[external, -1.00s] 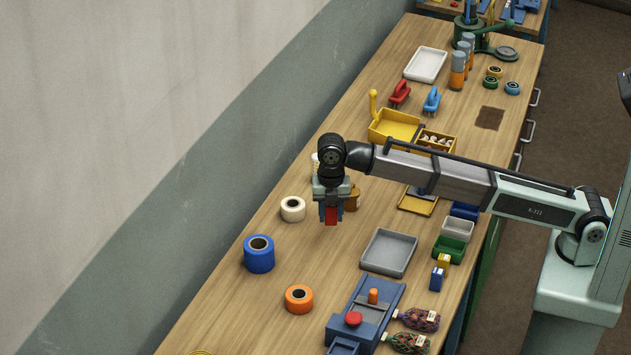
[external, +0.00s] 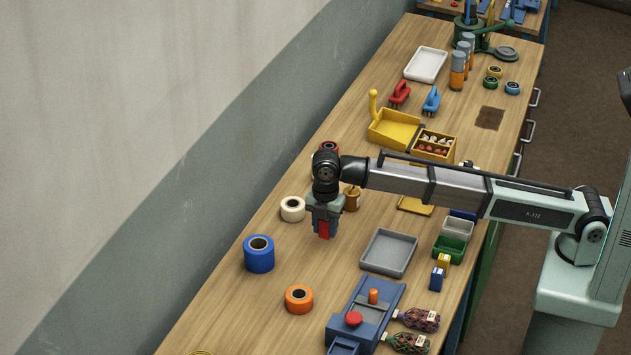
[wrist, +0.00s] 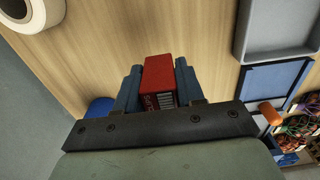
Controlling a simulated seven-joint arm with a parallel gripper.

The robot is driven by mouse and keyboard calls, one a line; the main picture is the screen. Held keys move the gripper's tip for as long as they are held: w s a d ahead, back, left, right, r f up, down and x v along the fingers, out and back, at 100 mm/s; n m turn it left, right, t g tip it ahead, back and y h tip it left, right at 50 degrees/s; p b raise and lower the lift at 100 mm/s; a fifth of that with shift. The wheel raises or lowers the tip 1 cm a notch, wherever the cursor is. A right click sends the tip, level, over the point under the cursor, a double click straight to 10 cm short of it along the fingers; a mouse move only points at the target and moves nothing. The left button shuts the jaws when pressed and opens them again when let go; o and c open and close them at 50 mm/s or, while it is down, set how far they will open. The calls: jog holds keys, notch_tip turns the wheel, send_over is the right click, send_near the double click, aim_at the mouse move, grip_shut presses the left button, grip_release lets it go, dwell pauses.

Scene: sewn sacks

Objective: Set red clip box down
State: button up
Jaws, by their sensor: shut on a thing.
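The red clip box (external: 323,229) is held between the fingers of my gripper (external: 323,222), which is shut on it. In the wrist view the red box (wrist: 159,76) sits between the two blue fingers of my gripper (wrist: 159,90), with a printed label on its near face. The gripper points down over the wooden bench (external: 250,310), right of the white tape roll and left of the grey tray. I cannot tell whether the box touches the bench.
A white tape roll (external: 292,209), a blue roll (external: 259,254) and an orange roll (external: 299,299) stand on the left. A grey tray (external: 389,253) lies to the right, and a blue sealing device (external: 368,315) is in front. Bare bench lies between them.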

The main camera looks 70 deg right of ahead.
aim_at(325, 239)
jog(key=shift+f, duration=2.4)
jog(key=shift+f, duration=0.2)
jog(key=o, duration=1)
notch_tip(325, 239, up, 12)
jog(key=shift+r, duration=0.2)
